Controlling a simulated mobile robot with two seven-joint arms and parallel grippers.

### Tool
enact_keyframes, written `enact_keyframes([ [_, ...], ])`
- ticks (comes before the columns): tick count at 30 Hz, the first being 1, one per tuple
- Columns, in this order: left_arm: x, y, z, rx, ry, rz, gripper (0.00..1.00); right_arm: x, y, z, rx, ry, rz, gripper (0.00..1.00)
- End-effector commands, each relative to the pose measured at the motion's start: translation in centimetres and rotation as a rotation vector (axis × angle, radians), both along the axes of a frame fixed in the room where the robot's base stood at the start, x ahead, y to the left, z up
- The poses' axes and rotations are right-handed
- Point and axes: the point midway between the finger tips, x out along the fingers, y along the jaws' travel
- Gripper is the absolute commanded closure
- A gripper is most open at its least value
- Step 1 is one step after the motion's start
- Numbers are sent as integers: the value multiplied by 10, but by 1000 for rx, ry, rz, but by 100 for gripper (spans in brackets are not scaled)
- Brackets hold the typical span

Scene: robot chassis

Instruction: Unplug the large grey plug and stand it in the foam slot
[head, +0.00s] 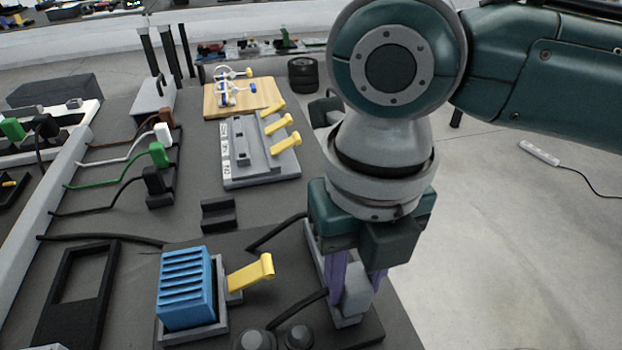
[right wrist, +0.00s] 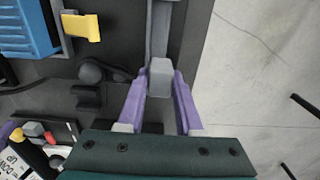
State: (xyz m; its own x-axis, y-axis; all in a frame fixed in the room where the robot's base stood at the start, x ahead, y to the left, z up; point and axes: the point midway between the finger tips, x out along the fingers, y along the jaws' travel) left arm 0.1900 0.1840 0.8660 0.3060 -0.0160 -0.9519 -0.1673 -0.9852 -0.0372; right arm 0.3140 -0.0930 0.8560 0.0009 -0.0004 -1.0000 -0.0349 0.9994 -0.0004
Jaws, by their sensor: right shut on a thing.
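The large grey plug (head: 357,291) is at the grey socket strip (head: 311,243) on the right edge of the dark bench. My right gripper (head: 356,285) points down, with its purple fingers shut on the plug's sides. The plug also shows between the fingertips in the right wrist view (right wrist: 160,79). Whether it is seated or lifted clear cannot be told. A black block with a notch (head: 218,214) lies left of the gripper and looks like the foam slot; its notch is empty. My left gripper is not in view.
A blue finned block (head: 186,289) with a yellow lever (head: 251,273) stands left of the gripper. Black round knobs (head: 298,336) are close by at the front. A grey unit with yellow levers (head: 258,150) is farther back. Coloured plugs with cables (head: 158,154) line the left.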

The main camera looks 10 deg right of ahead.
Motion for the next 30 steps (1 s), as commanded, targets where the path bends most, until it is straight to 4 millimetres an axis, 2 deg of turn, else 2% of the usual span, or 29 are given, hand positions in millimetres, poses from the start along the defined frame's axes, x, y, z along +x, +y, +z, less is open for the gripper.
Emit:
enact_keyframes([
  [11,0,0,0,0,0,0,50,0,0,0,0,0,0,100],
  [17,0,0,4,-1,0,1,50,1,0,12,0,-3,-1,100],
  [23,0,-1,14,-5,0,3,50,2,0,49,2,-5,0,100],
  [30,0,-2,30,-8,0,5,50,2,0,123,2,-7,2,100],
])
